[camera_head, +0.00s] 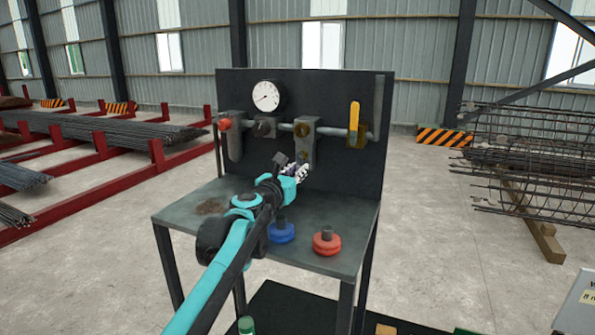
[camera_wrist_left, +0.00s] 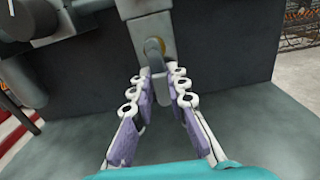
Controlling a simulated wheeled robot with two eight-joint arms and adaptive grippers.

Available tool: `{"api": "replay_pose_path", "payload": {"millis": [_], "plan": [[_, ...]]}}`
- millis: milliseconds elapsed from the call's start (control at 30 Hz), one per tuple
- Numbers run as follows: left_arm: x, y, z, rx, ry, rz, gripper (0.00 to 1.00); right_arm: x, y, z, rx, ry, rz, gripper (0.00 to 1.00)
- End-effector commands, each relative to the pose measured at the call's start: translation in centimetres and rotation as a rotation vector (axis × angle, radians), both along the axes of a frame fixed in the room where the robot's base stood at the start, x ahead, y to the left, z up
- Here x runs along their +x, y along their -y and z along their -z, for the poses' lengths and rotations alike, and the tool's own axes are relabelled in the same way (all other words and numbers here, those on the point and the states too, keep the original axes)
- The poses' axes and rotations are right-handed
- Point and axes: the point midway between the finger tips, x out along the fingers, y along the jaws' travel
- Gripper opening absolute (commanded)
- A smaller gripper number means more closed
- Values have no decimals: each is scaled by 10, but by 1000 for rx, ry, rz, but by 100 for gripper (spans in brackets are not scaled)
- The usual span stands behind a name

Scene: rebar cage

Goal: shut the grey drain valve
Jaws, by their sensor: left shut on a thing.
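The grey drain valve sits at the bottom of the grey block (camera_head: 304,140) in the middle of the pipe panel. In the left wrist view its brass hub (camera_wrist_left: 153,48) shows under the block, with a grey lever (camera_wrist_left: 158,84) pointing down from it. My left gripper (camera_head: 299,171) reaches the valve from the front. In the left wrist view its purple-padded fingers (camera_wrist_left: 162,78) close around the lever from both sides. In the head view the gripper hides most of the lever. My right gripper is not in view.
A pressure gauge (camera_head: 266,96), a red knob (camera_head: 225,125) and a yellow lever valve (camera_head: 354,116) are on the dark panel (camera_head: 330,86). A blue (camera_head: 281,233) and a red (camera_head: 327,241) round piece stand on the bench (camera_head: 330,263). Rebar cages (camera_head: 530,150) lie right.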

Motion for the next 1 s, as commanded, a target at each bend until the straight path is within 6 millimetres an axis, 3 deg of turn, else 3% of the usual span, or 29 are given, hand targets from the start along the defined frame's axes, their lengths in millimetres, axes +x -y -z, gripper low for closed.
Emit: {"api": "replay_pose_path", "payload": {"millis": [367,1000], "plan": [[2,-5,-1,160,52,0,0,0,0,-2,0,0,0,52],[6,-20,-9,729,237,0,0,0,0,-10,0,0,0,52]]}}
